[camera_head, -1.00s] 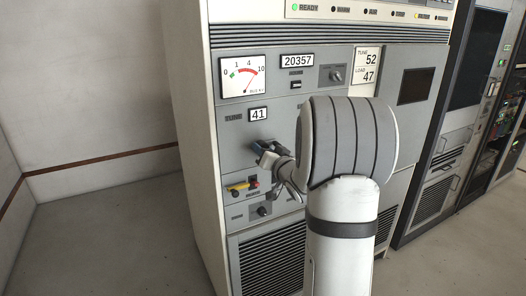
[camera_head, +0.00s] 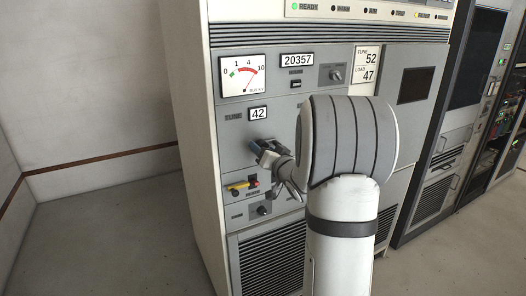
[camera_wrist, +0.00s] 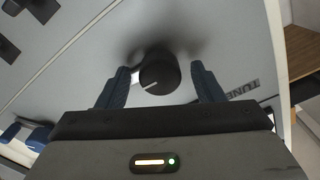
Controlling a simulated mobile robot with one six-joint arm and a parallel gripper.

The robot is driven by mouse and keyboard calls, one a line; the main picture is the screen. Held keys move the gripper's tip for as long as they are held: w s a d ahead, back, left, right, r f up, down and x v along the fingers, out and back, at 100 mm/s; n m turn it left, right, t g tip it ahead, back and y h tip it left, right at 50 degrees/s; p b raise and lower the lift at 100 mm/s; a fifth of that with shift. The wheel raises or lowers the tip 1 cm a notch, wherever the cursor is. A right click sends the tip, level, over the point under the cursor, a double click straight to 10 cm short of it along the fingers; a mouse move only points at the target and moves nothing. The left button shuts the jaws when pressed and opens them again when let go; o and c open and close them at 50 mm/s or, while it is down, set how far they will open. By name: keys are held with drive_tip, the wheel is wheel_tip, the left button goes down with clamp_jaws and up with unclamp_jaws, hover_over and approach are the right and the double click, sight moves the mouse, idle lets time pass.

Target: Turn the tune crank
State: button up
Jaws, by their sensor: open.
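The tune crank shows in the wrist view as a dark round knob (camera_wrist: 158,74) with a white pointer line, on the grey panel. My gripper (camera_wrist: 160,84) is open, with one blue-grey finger on each side of the knob and a visible gap at each side. In the head view my gripper (camera_head: 263,150) is at the panel under the tune counter (camera_head: 258,113), which reads 42; it hides the knob there. A label on the cabinet (camera_head: 367,64) reads TUNE 52, LOAD 47.
Open floor (camera_head: 110,240) lies to the left.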

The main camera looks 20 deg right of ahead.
drive_tip(key=s+b, duration=0.1)
drive_tip(key=s, duration=0.6)
drive_tip(key=shift+s, duration=0.4)
drive_tip(key=s+a+f+n+g, duration=0.2)
drive_tip(key=s+a+f+g, duration=0.2)
drive_tip(key=s, duration=0.9)
drive_tip(key=s+a+f+n+g, duration=0.3)
drive_tip(key=s+a+f+g, duration=0.2)
drive_tip(key=s+a+g, duration=0.6)
drive_tip(key=s+a, duration=0.2)
drive_tip(key=a, duration=0.2)
drive_tip(key=shift+s+a+h, duration=0.2)
drive_tip(key=shift+a+h, duration=0.05)
drive_tip(key=shift+h, duration=0.05)
